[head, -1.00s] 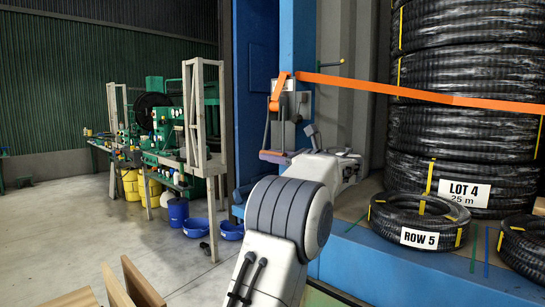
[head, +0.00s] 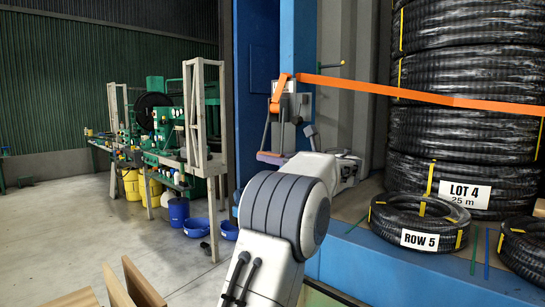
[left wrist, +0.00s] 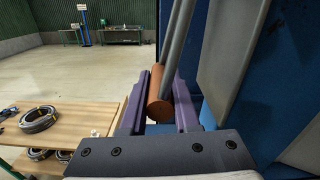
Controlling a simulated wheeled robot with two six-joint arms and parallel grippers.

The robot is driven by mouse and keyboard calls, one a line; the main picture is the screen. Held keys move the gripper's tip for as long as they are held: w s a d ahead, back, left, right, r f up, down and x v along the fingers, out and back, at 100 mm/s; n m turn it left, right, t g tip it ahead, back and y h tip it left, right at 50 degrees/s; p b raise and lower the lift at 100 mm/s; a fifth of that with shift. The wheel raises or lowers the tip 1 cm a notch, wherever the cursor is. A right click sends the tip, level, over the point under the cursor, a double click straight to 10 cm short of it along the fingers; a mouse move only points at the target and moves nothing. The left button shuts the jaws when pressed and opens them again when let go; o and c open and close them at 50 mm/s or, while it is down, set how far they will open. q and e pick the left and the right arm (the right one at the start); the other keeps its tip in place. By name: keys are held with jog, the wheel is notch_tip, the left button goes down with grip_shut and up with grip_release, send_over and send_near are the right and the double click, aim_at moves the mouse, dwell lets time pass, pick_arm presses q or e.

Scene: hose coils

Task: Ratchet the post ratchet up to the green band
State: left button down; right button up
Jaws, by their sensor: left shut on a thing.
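The post ratchet (head: 284,104) is mounted on the blue post (head: 300,45), with an orange strap (head: 420,94) running from it to the right. Its lever (head: 266,135) hangs down toward my left gripper (head: 268,157). In the left wrist view, the purple jaws of my left gripper (left wrist: 160,108) are shut around the lever's orange-brown end (left wrist: 160,108), and the grey lever rods (left wrist: 178,45) rise from it. The green band cannot be made out. My right gripper is not in view.
Black hose coils (head: 465,130) labelled LOT 4 are stacked at the right behind the strap. A ROW 5 coil (head: 420,220) lies on the blue-edged platform (head: 385,268). A wooden table (left wrist: 70,130) with coils stands at left in the wrist view.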

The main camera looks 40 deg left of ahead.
pick_arm(q)
jog(key=s+r+m+p, duration=0.4)
jog(key=s+r+p, duration=0.3)
jog(key=s+r, duration=0.2)
jog(key=shift+s+a+r+m, duration=0.2)
jog(key=shift+s+a+m, duration=0.2)
jog(key=shift+s, duration=0.15)
jog(key=shift+d, duration=0.1)
dwell(0.4)
jog(key=c, duration=0.9)
grip_release()
jog(key=shift+w, duration=0.15)
jog(key=shift+f, duration=0.1)
